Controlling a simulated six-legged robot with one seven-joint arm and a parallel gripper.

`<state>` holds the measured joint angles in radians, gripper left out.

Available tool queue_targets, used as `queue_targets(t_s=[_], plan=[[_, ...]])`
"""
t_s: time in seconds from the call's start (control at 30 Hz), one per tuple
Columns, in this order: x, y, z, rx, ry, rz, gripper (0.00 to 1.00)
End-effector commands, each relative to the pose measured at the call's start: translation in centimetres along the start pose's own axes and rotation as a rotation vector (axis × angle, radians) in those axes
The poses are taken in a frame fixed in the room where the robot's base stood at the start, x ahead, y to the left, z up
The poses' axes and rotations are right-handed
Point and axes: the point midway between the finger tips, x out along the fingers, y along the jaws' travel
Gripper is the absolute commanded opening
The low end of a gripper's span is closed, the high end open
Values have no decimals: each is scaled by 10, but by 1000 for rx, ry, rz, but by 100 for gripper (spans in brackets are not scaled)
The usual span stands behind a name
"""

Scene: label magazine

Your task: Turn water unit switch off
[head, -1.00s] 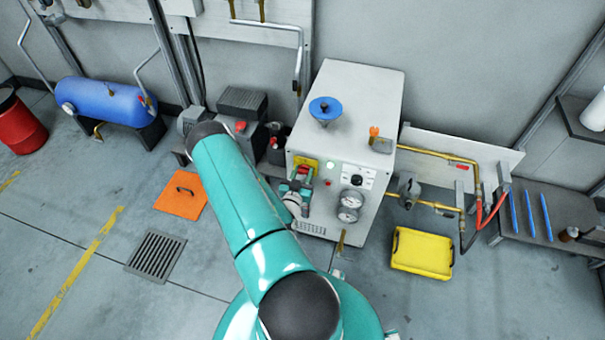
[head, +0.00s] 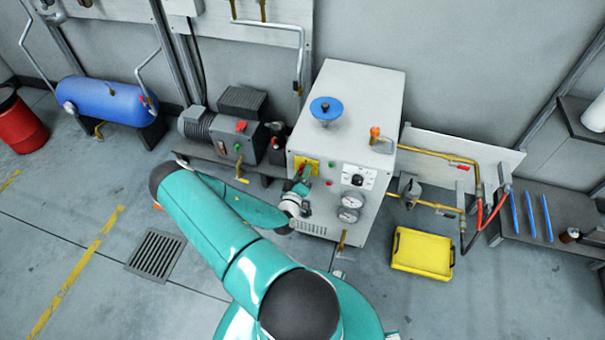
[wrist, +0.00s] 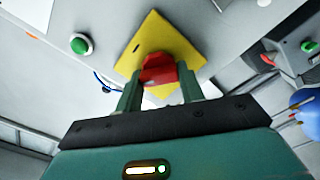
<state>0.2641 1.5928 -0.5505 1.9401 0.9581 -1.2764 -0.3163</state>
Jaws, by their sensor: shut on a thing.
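The water unit is a white cabinet (head: 372,95) against the back wall. A yellow plate with a red switch knob sits at the upper left of its front. In the wrist view the yellow plate (wrist: 152,32) appears tilted, with the red switch knob (wrist: 158,70) on it. My gripper (wrist: 160,88) is shut on the red knob, one finger on each side. In the head view my gripper (head: 300,184) is at the cabinet front and partly covers the plate and knob.
A green button (wrist: 81,44) is beside the plate. A grey motor (head: 225,135) stands left of the cabinet. A yellow case (head: 422,252) lies on the floor at right. Pipes run along the right wall.

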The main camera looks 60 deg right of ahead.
Motion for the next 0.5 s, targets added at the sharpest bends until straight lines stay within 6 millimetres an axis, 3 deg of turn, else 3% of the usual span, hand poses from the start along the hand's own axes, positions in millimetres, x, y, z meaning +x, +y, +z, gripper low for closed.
queue_targets(t_s=[0.5], plan=[[-1, -3, 1, -462, 0, -2, 15]])
